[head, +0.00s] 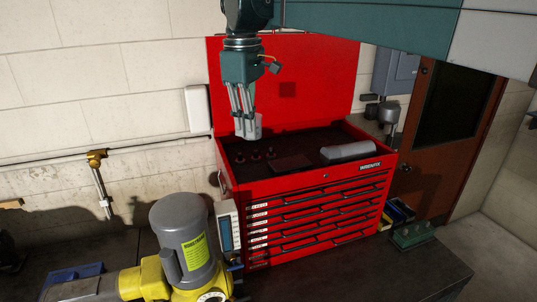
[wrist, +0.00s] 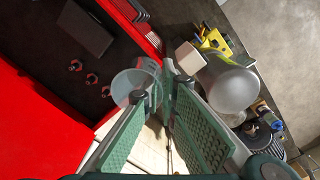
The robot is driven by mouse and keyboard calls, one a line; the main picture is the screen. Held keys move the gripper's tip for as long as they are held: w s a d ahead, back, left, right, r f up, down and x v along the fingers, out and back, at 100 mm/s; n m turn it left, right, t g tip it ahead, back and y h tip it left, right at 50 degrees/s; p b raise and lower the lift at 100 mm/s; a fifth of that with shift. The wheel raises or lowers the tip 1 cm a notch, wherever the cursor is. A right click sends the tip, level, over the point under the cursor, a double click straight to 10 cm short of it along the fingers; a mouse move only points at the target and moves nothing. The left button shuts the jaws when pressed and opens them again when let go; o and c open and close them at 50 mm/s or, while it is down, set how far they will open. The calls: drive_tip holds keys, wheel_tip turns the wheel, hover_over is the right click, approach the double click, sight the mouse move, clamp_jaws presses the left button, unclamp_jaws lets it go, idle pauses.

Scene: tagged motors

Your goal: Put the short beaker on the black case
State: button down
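The short beaker (head: 253,128) is small and clear, held at the tips of my gripper (head: 244,122) above the red tool chest. In the wrist view the beaker (wrist: 133,84) shows at the fingertips, and my gripper (wrist: 158,88) appears closed on its wall. The exact contact is partly hidden by the fingers. The black case (head: 291,162) is a flat dark rectangle lying in the open top of the chest, below and right of the beaker in the head view. It also shows at upper left in the wrist view (wrist: 85,28), apart from the beaker.
The red tool chest (head: 310,208) has its lid (head: 287,85) raised behind. Several small red-and-dark items (head: 254,155) lie left of the case, and a grey rounded object (head: 348,151) lies right. A grey-and-yellow motor (head: 183,235) stands in front at left.

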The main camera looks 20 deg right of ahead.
drive_tip(key=w+d+f+p, duration=0.1)
drive_tip(key=w+d+p, duration=0.1)
drive_tip(key=w+d, duration=0.45)
drive_tip(key=w+d+f+p, duration=0.1)
drive_tip(key=w+d, duration=0.2)
drive_tip(key=d, duration=0.7)
hover_over(288, 165)
wheel_tip(288, 165, down, 4)
drive_tip(key=shift+s+a+f, duration=0.1)
drive_tip(key=shift+s+f, duration=0.05)
drive_tip(key=shift+f, duration=0.4)
drive_tip(key=shift+f+p, duration=0.6)
drive_tip(key=shift+f, duration=2.3)
drive_tip(key=shift+f, duration=0.1)
drive_tip(key=shift+f+p, duration=0.3)
drive_tip(key=shift+f, duration=1.65)
drive_tip(key=shift+f, duration=0.15)
